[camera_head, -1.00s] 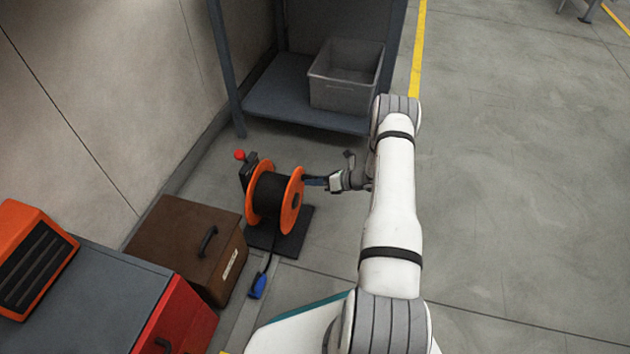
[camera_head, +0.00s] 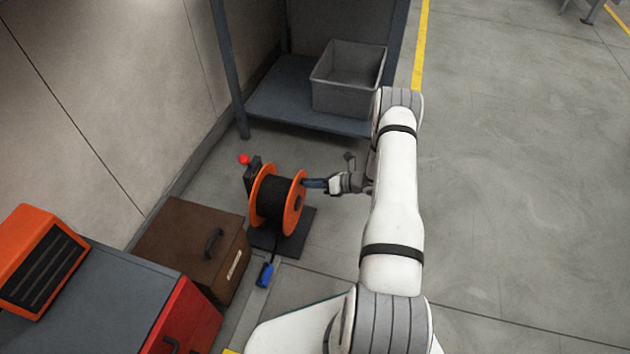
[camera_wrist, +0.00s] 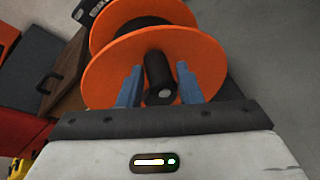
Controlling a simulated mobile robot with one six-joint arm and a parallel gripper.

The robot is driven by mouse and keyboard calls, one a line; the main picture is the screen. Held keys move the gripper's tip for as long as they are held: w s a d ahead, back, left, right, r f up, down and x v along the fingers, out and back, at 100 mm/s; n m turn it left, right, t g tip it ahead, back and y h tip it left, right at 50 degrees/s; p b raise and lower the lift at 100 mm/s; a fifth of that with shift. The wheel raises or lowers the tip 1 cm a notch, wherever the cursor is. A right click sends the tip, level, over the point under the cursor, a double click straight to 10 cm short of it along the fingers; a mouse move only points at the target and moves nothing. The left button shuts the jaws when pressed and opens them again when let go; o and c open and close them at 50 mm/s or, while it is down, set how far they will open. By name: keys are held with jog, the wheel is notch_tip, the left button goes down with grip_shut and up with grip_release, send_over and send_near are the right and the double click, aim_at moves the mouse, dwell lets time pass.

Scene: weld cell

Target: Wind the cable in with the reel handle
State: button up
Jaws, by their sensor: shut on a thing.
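The cable reel has orange flanges (camera_head: 293,205) and a wound black cable (camera_head: 271,198), and stands on a dark base plate (camera_head: 300,236). The cable runs down from the drum to a blue plug (camera_head: 265,274) on the floor near the plate. My gripper (camera_head: 308,183) is at the reel's right face. In the wrist view its two blue-grey fingers are shut on the black reel handle (camera_wrist: 159,78), one on each side, in front of the orange flange (camera_wrist: 205,62). In the head view the handle is hidden by the fingers.
A brown box (camera_head: 185,245) stands left of the reel, with a red cabinet (camera_head: 190,325) nearer. Behind the reel is a shelf (camera_head: 275,105) with a grey bin (camera_head: 345,98). A red knob (camera_head: 244,159) sits behind the reel. Floor to the right is clear.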

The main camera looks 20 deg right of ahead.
jog(key=shift+s+a+r+p, duration=0.45)
jog(key=shift+s+a+r, duration=0.05)
jog(key=shift+s, duration=0.25)
jog(key=shift+s+a+f, duration=0.1)
jog(key=shift+s+a, duration=0.05)
jog(key=shift+s, duration=0.2)
jog(key=shift+s+a+p, duration=0.5)
jog(key=shift+s+a, duration=0.4)
jog(key=shift+s, duration=0.25)
jog(key=o, duration=0.5)
jog(key=shift+c, duration=0.2)
jog(key=o, duration=0.3)
jog(key=shift+w, duration=0.1)
jog(key=p+v, duration=0.2)
jog(key=v, duration=0.7)
